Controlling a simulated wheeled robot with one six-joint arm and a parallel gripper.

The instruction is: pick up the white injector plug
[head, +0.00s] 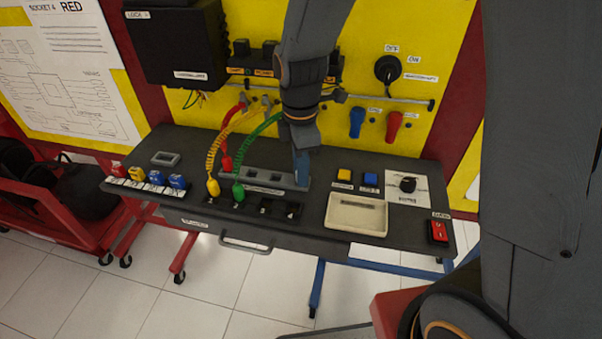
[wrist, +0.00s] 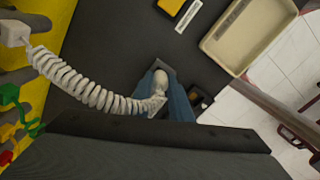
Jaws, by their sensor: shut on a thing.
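The white injector plug (wrist: 160,82) shows in the wrist view at the end of a white coiled cable (wrist: 90,90). My gripper (wrist: 166,98) has its blue fingers closed around it. In the head view my gripper (head: 302,171) points down at the right end of the grey slotted holder (head: 265,180) on the bench. The white plug is hidden behind my gripper there. I cannot tell whether the plug still touches the holder.
A beige tray (head: 334,219) lies at the bench's front right. Dark sockets (head: 279,210) sit in front of the holder. A yellow button (head: 344,175) is to the right.

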